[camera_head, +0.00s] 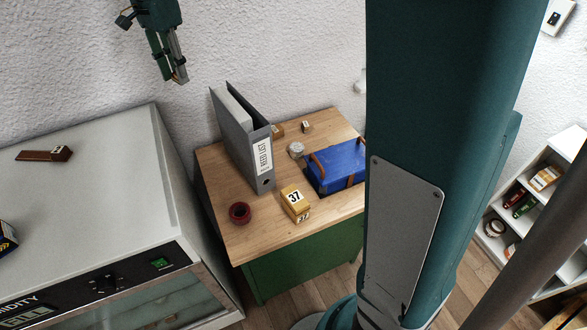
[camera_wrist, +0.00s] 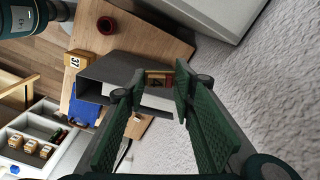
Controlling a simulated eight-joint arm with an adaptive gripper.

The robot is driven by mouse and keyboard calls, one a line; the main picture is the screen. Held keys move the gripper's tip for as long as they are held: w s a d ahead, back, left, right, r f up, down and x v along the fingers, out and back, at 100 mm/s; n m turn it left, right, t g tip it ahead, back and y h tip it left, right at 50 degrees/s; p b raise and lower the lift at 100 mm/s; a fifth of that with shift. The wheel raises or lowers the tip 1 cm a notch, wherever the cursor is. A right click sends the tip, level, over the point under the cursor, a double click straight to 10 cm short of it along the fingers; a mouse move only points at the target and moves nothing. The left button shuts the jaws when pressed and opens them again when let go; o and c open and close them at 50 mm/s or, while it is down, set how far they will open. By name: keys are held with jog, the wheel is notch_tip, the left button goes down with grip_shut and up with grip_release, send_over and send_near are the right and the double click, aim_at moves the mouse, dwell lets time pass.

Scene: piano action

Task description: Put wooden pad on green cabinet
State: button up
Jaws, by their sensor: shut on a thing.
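My gripper (camera_head: 180,78) is raised near the white wall, above and left of the green cabinet (camera_head: 310,262). In the wrist view, my gripper (camera_wrist: 160,88) is shut on a small wooden pad (camera_wrist: 157,80) with tan and reddish parts and a dark mark, held between the fingertips. In the head view only a small tan bit of it shows between the fingers. The cabinet has a light wooden top, which also shows in the wrist view (camera_wrist: 165,40). The pad is apart from the cabinet, in the air.
On the cabinet top stand a grey binder (camera_head: 243,145), a red ring (camera_head: 240,213), a yellow block marked 37 (camera_head: 295,203) and a blue case (camera_head: 338,166). A white humidity unit (camera_head: 95,190) stands left, bearing a brown wooden piece (camera_head: 45,155). The top's front-left area is partly clear.

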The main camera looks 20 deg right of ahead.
jog(key=w+d+m+b, duration=0.2)
jog(key=d+m, duration=0.1)
jog(key=d, duration=2.6)
jog(key=s+d+m+b, duration=0.1)
jog(key=s+d, duration=0.3)
jog(key=d, duration=1)
jog(key=s+d+m+b, duration=0.1)
jog(key=s+d, duration=0.4)
jog(key=d, duration=0.8)
notch_tip(320, 180, down, 33)
jog(key=shift+w+d+r, duration=0.15)
jog(key=shift+w+d, duration=0.05)
jog(key=shift+d, duration=0.05)
jog(key=shift+f, duration=3.1)
jog(key=shift+f, duration=1.9)
